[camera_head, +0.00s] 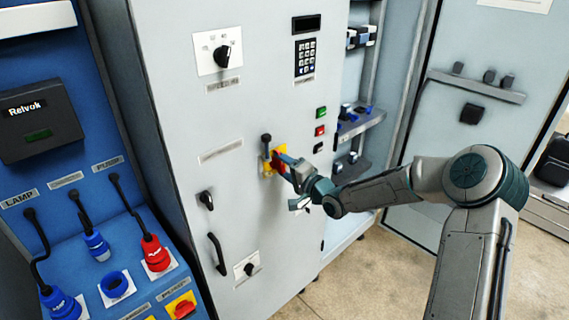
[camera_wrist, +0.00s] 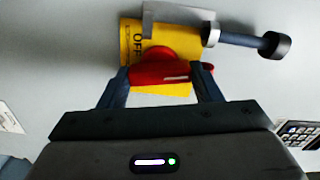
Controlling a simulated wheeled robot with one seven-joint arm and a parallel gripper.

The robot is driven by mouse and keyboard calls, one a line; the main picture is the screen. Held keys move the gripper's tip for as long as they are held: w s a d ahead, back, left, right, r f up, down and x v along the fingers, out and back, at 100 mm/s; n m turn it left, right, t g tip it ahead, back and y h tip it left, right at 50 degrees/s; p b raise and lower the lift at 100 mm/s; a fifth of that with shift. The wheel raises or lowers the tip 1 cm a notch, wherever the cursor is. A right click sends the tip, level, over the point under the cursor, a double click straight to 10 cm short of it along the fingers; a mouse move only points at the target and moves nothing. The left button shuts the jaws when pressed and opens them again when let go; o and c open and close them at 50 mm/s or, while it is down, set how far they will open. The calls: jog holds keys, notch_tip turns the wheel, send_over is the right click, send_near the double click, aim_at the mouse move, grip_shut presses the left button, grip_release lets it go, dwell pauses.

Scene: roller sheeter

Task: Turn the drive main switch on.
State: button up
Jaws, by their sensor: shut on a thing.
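The drive main switch is a red rotary handle (camera_head: 277,157) on a yellow plate (camera_head: 267,168), mounted on the grey cabinet front. In the wrist view the red handle (camera_wrist: 158,68) lies across the picture, with "OFF" printed sideways on the plate (camera_wrist: 130,42). My gripper (camera_head: 284,161) reaches it from the right and is shut on the red handle, with one finger at each end in the wrist view (camera_wrist: 163,80). A metal lever with a black knob (camera_wrist: 273,45) and grey bracket (camera_wrist: 180,15) lies over the plate's upper edge. The fingers hide part of the plate.
Green (camera_head: 321,112) and red (camera_head: 320,131) buttons sit right of the switch; a keypad (camera_head: 305,58) and rotary selector (camera_head: 222,55) are above. A black door handle (camera_head: 217,254) is lower left. A blue panel (camera_head: 80,240) with plugs stands left; an open cabinet door (camera_head: 450,140) is behind my arm.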

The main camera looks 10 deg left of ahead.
jog(key=shift+m+p, duration=0.35)
jog(key=shift+m, duration=0.85)
jog(key=o, duration=1)
jog(key=shift+d, duration=0.1)
jog(key=shift+s+d+f, duration=0.1)
jog(key=shift+s+d, duration=0.15)
jog(key=b+v, duration=0.2)
jog(key=v, duration=1.1)
jog(key=shift+b, duration=0.4)
jog(key=shift+a, duration=0.1)
